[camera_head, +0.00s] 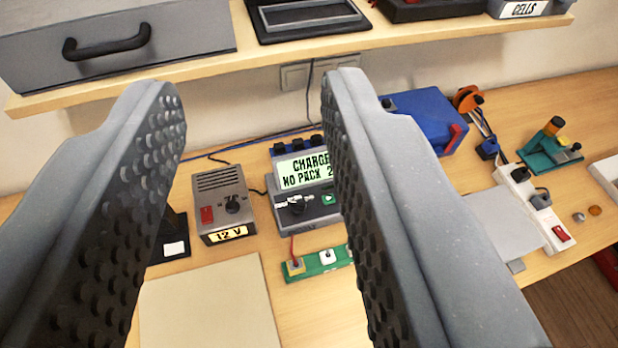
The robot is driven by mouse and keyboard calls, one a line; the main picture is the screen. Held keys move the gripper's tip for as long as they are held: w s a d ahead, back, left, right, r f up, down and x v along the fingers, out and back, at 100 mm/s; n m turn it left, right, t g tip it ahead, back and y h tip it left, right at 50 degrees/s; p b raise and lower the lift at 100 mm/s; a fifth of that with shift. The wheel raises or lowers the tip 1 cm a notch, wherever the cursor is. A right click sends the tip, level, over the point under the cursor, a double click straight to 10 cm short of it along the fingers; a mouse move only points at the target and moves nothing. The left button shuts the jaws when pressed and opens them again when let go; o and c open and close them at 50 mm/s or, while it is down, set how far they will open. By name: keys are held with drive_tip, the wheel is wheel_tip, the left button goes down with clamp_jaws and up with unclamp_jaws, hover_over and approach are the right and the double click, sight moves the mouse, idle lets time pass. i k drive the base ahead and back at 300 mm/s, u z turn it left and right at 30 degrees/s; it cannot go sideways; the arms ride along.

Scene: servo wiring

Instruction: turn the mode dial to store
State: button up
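A grey charger with a lit display (304,168) reading "CHARGE" and "NO PACK 2" stands on the bench; its right edge is hidden behind my right finger. Below the display is a black dial (297,205) with a light pointer, beside a small green button (328,198). Any dial label is too small to read. My gripper (245,95) is wide open and empty. Its two studded fingers fill the left and right foreground, and the charger shows in the gap between them, beyond the fingertips and apart from them.
A grey 12 V supply (222,200) stands left of the charger. A green board (318,262) with a red lead lies in front. A shelf (250,66) with a grey case (120,42) runs above. A blue box (425,115) and white power strip (538,205) are right.

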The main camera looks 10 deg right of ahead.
sight(297, 207)
drive_tip(key=u, duration=2)
drive_tip(key=k, duration=0.8)
drive_tip(key=z, duration=1.65)
drive_tip(key=i, duration=0.8)
